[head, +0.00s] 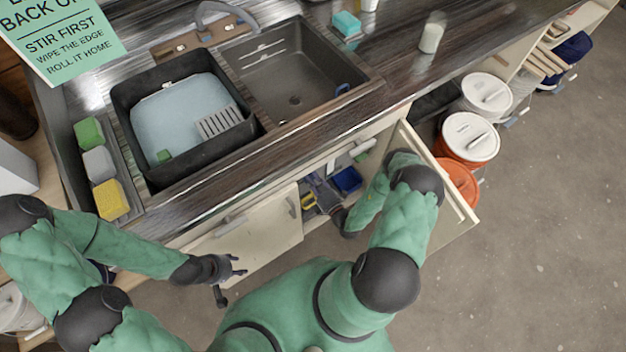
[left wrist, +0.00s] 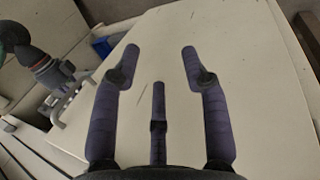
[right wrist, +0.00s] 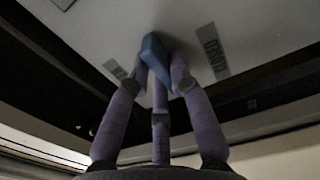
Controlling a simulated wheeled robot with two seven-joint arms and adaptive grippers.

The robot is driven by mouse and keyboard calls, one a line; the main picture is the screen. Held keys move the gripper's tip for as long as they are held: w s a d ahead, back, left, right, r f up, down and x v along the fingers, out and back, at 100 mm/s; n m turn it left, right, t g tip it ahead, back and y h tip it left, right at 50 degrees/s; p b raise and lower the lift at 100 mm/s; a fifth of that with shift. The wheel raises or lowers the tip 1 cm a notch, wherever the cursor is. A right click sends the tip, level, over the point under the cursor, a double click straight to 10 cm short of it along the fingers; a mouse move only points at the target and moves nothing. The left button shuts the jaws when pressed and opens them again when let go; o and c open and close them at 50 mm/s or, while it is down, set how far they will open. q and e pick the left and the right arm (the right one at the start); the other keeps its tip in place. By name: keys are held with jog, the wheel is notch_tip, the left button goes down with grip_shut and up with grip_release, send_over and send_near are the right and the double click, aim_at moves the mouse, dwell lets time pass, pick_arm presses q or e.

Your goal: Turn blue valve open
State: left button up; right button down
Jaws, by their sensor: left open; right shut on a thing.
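The blue valve handle (right wrist: 153,52) shows in the right wrist view, in front of a pale panel with two labels; it lies between them. The right label (right wrist: 213,56) seems to read CLOSED; the left label (right wrist: 115,70) is partly hidden and hard to read. My right gripper (right wrist: 159,68) is shut on the blue handle, fingers on both sides. In the head view my right arm reaches into the open cabinet under the sink, and the valve cannot be made out there. My left gripper (head: 238,268) is open and empty, in front of the left cabinet door (head: 262,240).
The open right cabinet door (head: 452,225) stands beside my right arm. A blue bin (head: 347,180) sits inside the cabinet. Lidded buckets (head: 470,137) stand to the right. The sink (head: 295,75) and black basin (head: 185,120) are above. The floor at right is clear.

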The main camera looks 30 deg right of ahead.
jog(key=shift+d+f+m+b, duration=0.15)
jog(key=shift+m+b, duration=1.25)
jog(key=shift+m, duration=3.05)
jog(key=shift+d+f+m+b, duration=0.1)
jog(key=shift+m+b, duration=1.3)
jog(key=shift+m, duration=3.05)
jog(key=c, duration=1.1)
grip_release()
